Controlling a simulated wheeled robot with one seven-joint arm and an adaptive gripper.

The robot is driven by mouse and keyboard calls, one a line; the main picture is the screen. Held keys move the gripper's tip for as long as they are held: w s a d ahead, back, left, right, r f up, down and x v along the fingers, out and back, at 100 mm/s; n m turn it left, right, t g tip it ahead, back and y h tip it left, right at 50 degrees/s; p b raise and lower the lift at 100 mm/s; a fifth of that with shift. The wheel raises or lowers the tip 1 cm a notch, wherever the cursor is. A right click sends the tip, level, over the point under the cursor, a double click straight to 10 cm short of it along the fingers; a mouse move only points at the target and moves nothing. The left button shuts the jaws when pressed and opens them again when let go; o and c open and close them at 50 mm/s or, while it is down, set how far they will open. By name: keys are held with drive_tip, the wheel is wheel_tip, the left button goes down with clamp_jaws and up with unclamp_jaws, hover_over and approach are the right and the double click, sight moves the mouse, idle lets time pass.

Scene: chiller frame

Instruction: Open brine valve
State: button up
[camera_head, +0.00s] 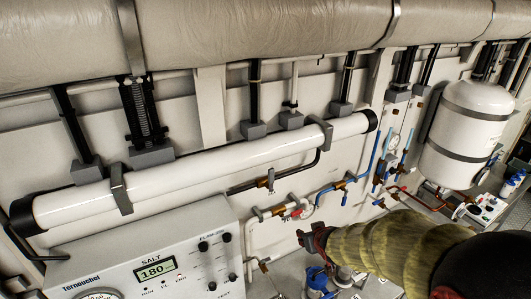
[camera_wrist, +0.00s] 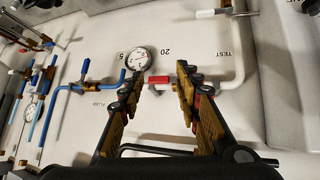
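A valve with a red handle (camera_wrist: 158,80) sits on a pipe on the white wall panel, beside a round gauge (camera_wrist: 138,58). My gripper (camera_wrist: 160,88) is open and empty. In the wrist view its fingers stand apart, with the red handle seen between their tips; I cannot tell the depth gap. In the head view my gripper (camera_head: 314,238) is below and right of this valve. No readable label marks which valve is brine.
A blue pipe with a blue-handled valve (camera_wrist: 85,68) runs to the left in the wrist view. A white pipe (camera_wrist: 240,55) stands on the right near "TEST" lettering. The control box (camera_head: 150,255) and white tank (camera_head: 465,130) flank the work area in the head view.

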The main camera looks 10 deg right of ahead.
sight(272, 175)
drive_tip(key=w+a+r+n+t+y, duration=0.1)
drive_tip(key=w+a+r+t+y, duration=0.1)
drive_tip(key=r, duration=0.3)
drive_tip(key=w+a+r+t+y, duration=0.2)
drive_tip(key=w+a+r+t, duration=0.1)
drive_tip(key=w+a+r, duration=0.1)
drive_tip(key=w+a+r+n+t+y, duration=0.1)
drive_tip(key=w+a+r+t, duration=0.1)
drive_tip(key=r, duration=0.5)
drive_tip(key=shift+w+a+r+n+t+y, duration=0.1)
drive_tip(key=shift+w+a+n+t+y, duration=0.1)
drive_tip(key=shift+w+t, duration=0.25)
drive_tip(key=shift+w+a+n+t+y, duration=0.1)
drive_tip(key=shift+w+a+t+y, duration=0.15)
drive_tip(key=shift+w, duration=0.35)
drive_tip(key=shift+p+x, duration=1.25)
drive_tip(key=shift+x, duration=2.55)
drive_tip(key=shift+d, duration=0.1)
drive_tip(key=shift+c, duration=0.2)
drive_tip(key=c, duration=0.7)
clamp_jaws()
